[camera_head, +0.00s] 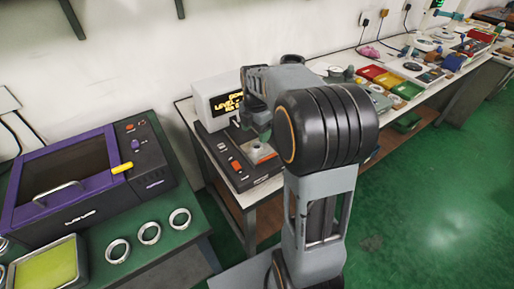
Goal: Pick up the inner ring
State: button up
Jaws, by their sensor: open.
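Three pale metallic rings lie in a row on the green table at the left: a front ring (108,256), a middle ring (141,238) and a back ring (171,222). I cannot tell which of them, if any, is the inner ring. My gripper (262,141) is open and points down over a dark device (237,180) with red buttons on the bench right of the rings. It is well apart from the rings. My own arm hides part of the gripper and of the bench, and whether a ring lies under the gripper is unclear.
A purple-framed machine (75,184) stands behind the rings. A tray with a yellow-green inside (82,262) stands at the front left. A display box (213,100) sits behind the dark device. Coloured bins (388,80) and several small items fill the bench further right. Green floor lies open at the right.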

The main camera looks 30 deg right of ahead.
aim_at(257, 147)
jog(key=shift+w+d+f, duration=0.1)
jog(key=shift+d+f, duration=0.05)
jog(key=shift+f, duration=1.45)
jog(key=shift+w+d+f, duration=0.1)
jog(key=shift+f, duration=1.5)
jog(key=shift+c, duration=0.5)
jog(key=c, duration=0.9)
